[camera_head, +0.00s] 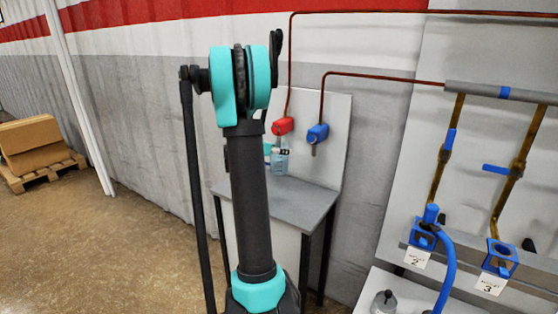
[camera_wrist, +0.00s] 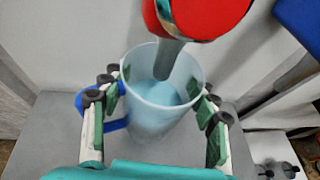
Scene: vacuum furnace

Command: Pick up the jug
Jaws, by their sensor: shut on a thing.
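The jug (camera_wrist: 158,118) is a translucent, pale-blue open vessel with a blue handle on its left side in the wrist view. It stands upright below the red tap's spout, its open mouth facing the camera. My gripper (camera_wrist: 163,98) is shut on the jug, with green-padded fingers at its left and right sides. In the head view the jug (camera_head: 280,160) shows small beside my arm, above the grey table. My arm hides part of it and the gripper there. I cannot tell whether its base touches the table.
The red tap (camera_head: 283,126) hangs just above the jug, with a blue tap (camera_head: 317,133) to its right. The grey table (camera_head: 293,202) stands against the wall panel. Boxes on a pallet (camera_head: 44,172) stand far left.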

